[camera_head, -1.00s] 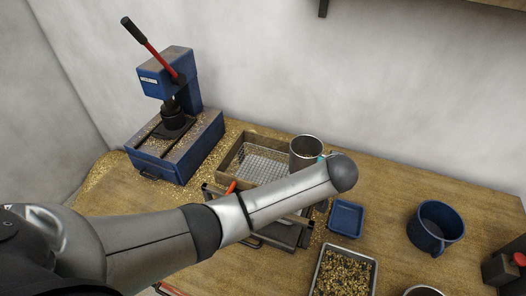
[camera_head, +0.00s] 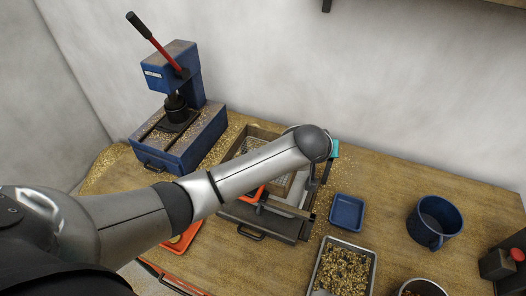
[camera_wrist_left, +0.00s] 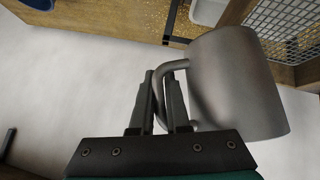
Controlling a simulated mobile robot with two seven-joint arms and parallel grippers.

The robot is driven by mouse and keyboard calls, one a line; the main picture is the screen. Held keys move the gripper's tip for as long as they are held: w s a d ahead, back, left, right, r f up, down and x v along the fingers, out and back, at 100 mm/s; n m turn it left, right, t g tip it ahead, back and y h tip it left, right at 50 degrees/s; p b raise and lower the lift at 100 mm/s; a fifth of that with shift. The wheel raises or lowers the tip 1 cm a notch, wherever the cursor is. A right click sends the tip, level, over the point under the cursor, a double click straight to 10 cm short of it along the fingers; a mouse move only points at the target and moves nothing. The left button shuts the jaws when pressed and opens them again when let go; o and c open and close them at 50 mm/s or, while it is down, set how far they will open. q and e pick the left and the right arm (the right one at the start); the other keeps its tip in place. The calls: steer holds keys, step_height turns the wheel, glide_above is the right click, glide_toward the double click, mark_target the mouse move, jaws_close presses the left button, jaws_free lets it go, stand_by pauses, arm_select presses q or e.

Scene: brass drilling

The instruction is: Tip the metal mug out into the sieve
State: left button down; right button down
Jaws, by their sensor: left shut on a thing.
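The metal mug (camera_wrist_left: 240,85) is grey and cylindrical, with a curved handle. My left gripper (camera_wrist_left: 160,88) is shut on the mug's handle in the left wrist view. In the head view my left wrist hides nearly all of the mug, and its tilt and contents cannot be made out. The sieve (camera_head: 258,131) is a wooden frame with wire mesh, at the back middle of the bench and partly behind my left forearm. Its mesh (camera_wrist_left: 284,18) also shows at the upper right of the left wrist view. My right gripper is not in view.
A blue press (camera_head: 181,135) with a red-handled lever stands at the left. A small blue tray (camera_head: 347,212), a blue mug (camera_head: 434,221) and a metal tray of brass chips (camera_head: 342,270) stand at the right. Brass flecks cover the bench (camera_head: 395,190). The wall is close behind.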

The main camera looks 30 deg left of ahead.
arm_select(q)
steer(key=shift+w+a+r+n+h, duration=0.1)
steer(key=shift+a+r+n+h, duration=0.3)
steer(key=shift+a+r+h, duration=0.45)
steer(key=shift+w+a+r+n+h, duration=0.1)
steer(key=shift+a+r+n+h, duration=0.35)
steer(key=shift+a+h, duration=0.35)
steer(key=shift+a+r+h, duration=0.25)
steer(key=shift+a, duration=0.1)
steer(key=shift+a+r+n+h, duration=0.15)
steer(key=shift+n+h, duration=0.2)
steer(key=shift+h, duration=0.05)
steer(key=shift+a+n+h, duration=0.35)
steer(key=shift+n+h, duration=0.05)
steer(key=shift+h, duration=0.1)
steer(key=shift+w+a+r+n+t+h+b, duration=0.15)
steer(key=shift+a+n+h+b, duration=0.4)
steer(key=shift+b, duration=1)
steer(key=shift+s+a+r+n+t+h+b, duration=0.1)
steer(key=shift+a+r+n+t+h+b, duration=0.15)
steer(key=shift+a+h+b, duration=1)
steer(key=shift+w+a+r+n+t+h+b, duration=0.15)
steer(key=shift+a+n+b, duration=0.3)
steer(key=shift+b, duration=1.45)
steer(key=shift+a+f+n+t+h+b, duration=0.2)
steer(key=shift+a+n+h+b, duration=0.5)
steer(key=shift+b, duration=1.4)
steer(key=shift+a+r, duration=0.2)
